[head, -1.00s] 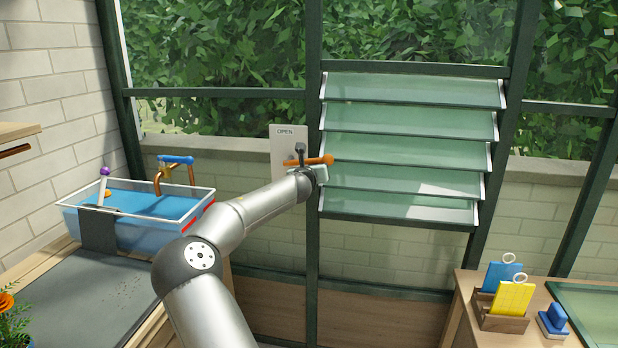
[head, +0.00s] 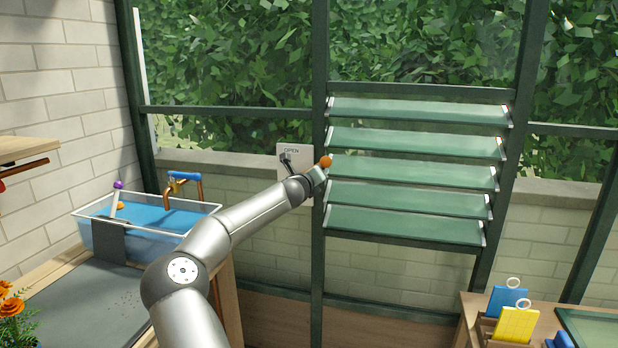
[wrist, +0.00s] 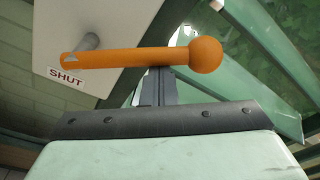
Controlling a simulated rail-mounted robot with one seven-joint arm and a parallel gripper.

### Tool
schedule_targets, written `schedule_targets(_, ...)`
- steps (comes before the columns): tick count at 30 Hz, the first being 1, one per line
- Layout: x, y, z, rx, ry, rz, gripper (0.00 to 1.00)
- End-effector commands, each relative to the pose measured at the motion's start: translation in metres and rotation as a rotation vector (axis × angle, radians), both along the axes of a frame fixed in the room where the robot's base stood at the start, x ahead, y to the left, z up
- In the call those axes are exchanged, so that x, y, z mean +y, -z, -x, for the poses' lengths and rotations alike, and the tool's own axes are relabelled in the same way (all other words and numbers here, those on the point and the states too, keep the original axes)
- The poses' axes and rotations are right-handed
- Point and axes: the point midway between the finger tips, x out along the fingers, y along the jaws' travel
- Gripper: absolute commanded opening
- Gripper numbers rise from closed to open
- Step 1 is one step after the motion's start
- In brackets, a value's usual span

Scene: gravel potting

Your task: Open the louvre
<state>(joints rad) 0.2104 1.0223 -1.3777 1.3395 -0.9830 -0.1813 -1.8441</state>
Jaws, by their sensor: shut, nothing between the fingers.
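The louvre (head: 412,170) is a stack of several green glass slats in a dark frame, right of the middle in the head view. Its slats stand tilted, with gaps between them. My gripper (head: 318,178) is shut and empty, just below the lever. In the wrist view its fingers (wrist: 158,88) reach up to the lever's underside; whether they touch it I cannot tell.
A dark post (head: 319,260) stands close beside the gripper, between plate and louvre. A water-filled clear tank (head: 150,235) with a tap stands at left. A wooden bench (head: 470,310) with blue and yellow cards is at lower right.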

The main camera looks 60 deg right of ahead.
Motion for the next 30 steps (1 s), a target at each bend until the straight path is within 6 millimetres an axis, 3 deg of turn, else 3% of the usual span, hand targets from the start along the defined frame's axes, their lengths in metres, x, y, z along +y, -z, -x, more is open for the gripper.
schedule_targets(11,0.000,0.001,0.000,-0.001,-0.001,0.000,0.00)
schedule_targets(22,-0.014,0.042,0.016,0.000,-0.005,0.001,0.00)
schedule_targets(30,0.042,0.028,0.028,-0.003,-0.008,-0.001,0.00)
